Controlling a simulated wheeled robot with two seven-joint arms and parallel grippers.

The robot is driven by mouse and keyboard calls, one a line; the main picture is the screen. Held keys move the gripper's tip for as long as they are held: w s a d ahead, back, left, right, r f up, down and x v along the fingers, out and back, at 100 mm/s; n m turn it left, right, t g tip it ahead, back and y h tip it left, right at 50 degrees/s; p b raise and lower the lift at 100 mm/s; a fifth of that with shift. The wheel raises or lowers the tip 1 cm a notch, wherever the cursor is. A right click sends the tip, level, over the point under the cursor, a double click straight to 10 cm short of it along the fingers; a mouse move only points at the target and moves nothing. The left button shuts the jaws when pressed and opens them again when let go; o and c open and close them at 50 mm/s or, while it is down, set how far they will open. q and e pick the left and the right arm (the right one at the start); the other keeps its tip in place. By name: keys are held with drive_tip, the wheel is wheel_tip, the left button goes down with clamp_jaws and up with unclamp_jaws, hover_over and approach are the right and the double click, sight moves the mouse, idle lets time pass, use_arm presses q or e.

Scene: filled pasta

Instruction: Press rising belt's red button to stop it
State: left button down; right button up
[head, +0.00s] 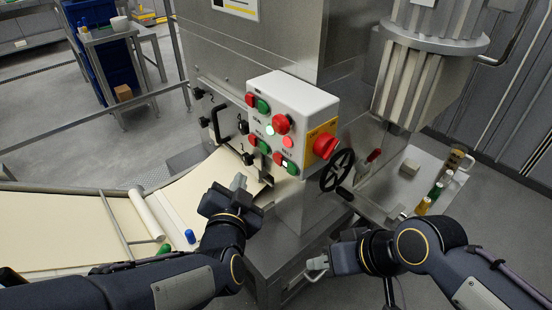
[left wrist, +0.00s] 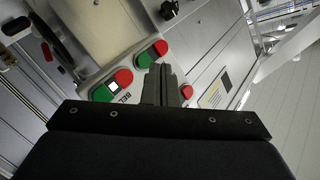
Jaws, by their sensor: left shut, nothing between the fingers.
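A pale control box (head: 310,97) on the steel machine carries several red and green buttons, a red mushroom button (head: 281,124) and a red rotary switch on yellow. Two red-green pairs sit low on its face, with red buttons (head: 254,139) and (head: 279,158). The labels are too small to tell which is the rising belt's. In the left wrist view, one pair has a red button (left wrist: 124,76) beside a partly readable "BEL" label; another red button (left wrist: 160,47) is above. My left gripper (head: 238,182) is shut and empty, below and left of the box. My right gripper (head: 316,268) is low, right of centre; its opening is unclear.
A black handwheel (head: 337,170) stands right of the box. Black clamps and a handle (head: 215,125) project at its left. A pasta sheet on a belt (head: 50,220) runs at left, with a roller (head: 145,215). Small bottles (head: 423,206) stand on the right shelf.

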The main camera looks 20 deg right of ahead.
sight(277, 159)
use_arm(q)
drive_tip(key=w+d+p, duration=0.1)
drive_tip(key=w+d, duration=0.1)
drive_tip(key=d, duration=0.4)
drive_tip(key=shift+w+d, duration=0.15)
drive_tip(key=shift+d, duration=0.05)
idle(1.9)
drive_tip(key=shift+w+d+p, duration=0.15)
drive_tip(key=shift+d+p, duration=0.15)
drive_tip(key=shift+d, duration=0.1)
drive_tip(key=shift+w+d, duration=0.15)
drive_tip(key=shift+d, duration=0.25)
idle(0.5)
drive_tip(key=shift+a, duration=0.1)
drive_tip(key=shift+s+a, duration=0.3)
drive_tip(key=shift+a, duration=0.4)
